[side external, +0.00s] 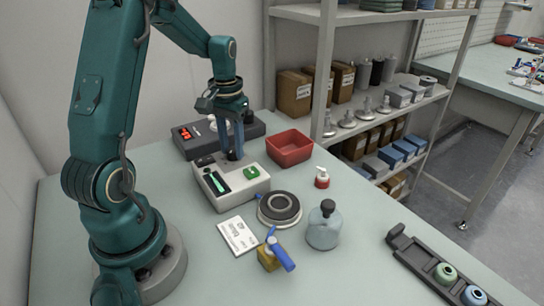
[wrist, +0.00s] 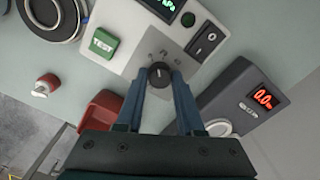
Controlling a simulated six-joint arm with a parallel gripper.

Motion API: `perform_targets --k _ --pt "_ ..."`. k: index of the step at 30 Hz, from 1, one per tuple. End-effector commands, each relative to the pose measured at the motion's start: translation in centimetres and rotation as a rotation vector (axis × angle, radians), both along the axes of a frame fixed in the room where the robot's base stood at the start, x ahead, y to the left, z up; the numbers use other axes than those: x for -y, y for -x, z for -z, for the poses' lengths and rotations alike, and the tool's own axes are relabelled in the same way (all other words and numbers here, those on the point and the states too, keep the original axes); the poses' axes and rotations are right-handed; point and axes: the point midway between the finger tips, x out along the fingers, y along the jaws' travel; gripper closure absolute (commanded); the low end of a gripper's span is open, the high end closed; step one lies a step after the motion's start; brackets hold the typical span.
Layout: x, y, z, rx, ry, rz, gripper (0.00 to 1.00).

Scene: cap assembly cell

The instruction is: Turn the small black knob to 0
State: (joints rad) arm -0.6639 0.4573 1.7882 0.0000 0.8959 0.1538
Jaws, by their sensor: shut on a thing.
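The small black knob (wrist: 160,76) sits on the top face of a pale grey control box (side external: 222,203), near one edge of the panel. A light pointer line and faint marks show on and around the knob in the wrist view, but the marks are too small to read. My gripper (side external: 235,154) points down over the box in the side view. In the wrist view my gripper (wrist: 161,80) has its two blue fingers closed on both sides of the knob. In the side view the fingers mostly hide the knob.
The box also has a green TEST button (wrist: 103,43), a display and a black rocker switch (wrist: 207,38). A dark device with a red readout (wrist: 262,98) stands behind. A red bin (side external: 290,148), a round black-topped plate (side external: 279,208) and a bottle (side external: 323,230) are nearby.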

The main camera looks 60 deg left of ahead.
Motion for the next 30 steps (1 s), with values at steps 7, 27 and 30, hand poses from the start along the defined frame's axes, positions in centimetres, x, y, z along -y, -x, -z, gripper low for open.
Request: perform_targets --k 7,27,30 --pt "0.01 0.00 -0.03 0.000 0.000 -0.210 1.00" --pt "0.02 -0.01 -0.03 0.000 0.000 -0.460 1.00" --pt "0.02 -0.01 -0.03 0.000 0.000 -0.463 1.00"
